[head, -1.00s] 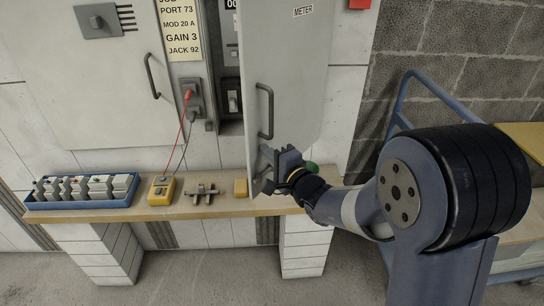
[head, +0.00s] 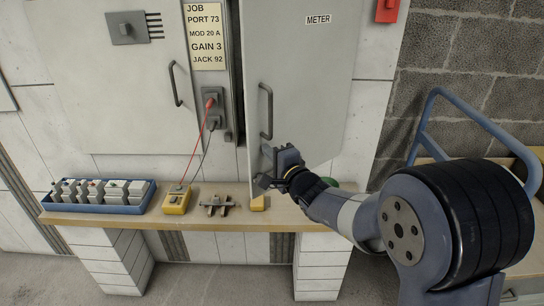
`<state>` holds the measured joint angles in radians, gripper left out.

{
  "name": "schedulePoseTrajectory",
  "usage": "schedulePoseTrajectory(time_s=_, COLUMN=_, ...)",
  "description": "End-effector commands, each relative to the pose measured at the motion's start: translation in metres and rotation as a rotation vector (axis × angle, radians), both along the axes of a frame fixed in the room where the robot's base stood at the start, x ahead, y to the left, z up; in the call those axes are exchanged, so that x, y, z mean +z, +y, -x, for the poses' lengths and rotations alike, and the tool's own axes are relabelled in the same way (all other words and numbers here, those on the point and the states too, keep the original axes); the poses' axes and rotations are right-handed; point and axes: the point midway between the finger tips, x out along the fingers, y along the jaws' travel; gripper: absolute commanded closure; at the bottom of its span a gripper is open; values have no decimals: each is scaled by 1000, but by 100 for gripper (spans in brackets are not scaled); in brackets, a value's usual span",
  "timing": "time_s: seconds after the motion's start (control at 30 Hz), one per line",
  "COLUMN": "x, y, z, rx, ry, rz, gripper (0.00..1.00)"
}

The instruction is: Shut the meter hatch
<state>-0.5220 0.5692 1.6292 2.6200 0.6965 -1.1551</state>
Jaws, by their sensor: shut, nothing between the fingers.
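The meter hatch (head: 305,75) is a grey door labelled METER, with a dark bar handle (head: 266,111) near its left edge. It stands partly open, and a narrow dark gap (head: 236,75) shows along its left side. The inside of the compartment is mostly hidden behind it. My gripper (head: 266,168) is shut and empty. It is in front of the hatch's lower left part, below the handle; I cannot tell whether it touches the door.
A blue-railed cart (head: 425,128) stands at the right.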

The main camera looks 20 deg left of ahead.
Motion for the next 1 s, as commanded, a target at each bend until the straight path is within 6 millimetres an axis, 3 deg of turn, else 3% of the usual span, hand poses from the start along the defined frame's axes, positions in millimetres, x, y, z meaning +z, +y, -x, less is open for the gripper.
schedulePoseTrajectory(time_s=0.17, x=-2, y=5, z=-4, rx=1, ry=-1, rz=0, gripper=100)
schedulePoseTrajectory(time_s=0.63, x=-2, y=46, z=-38, rx=1, ry=-2, rz=1, gripper=100)
schedulePoseTrajectory(time_s=1.0, x=0, y=50, z=-41, rx=0, ry=-1, rz=1, gripper=100)
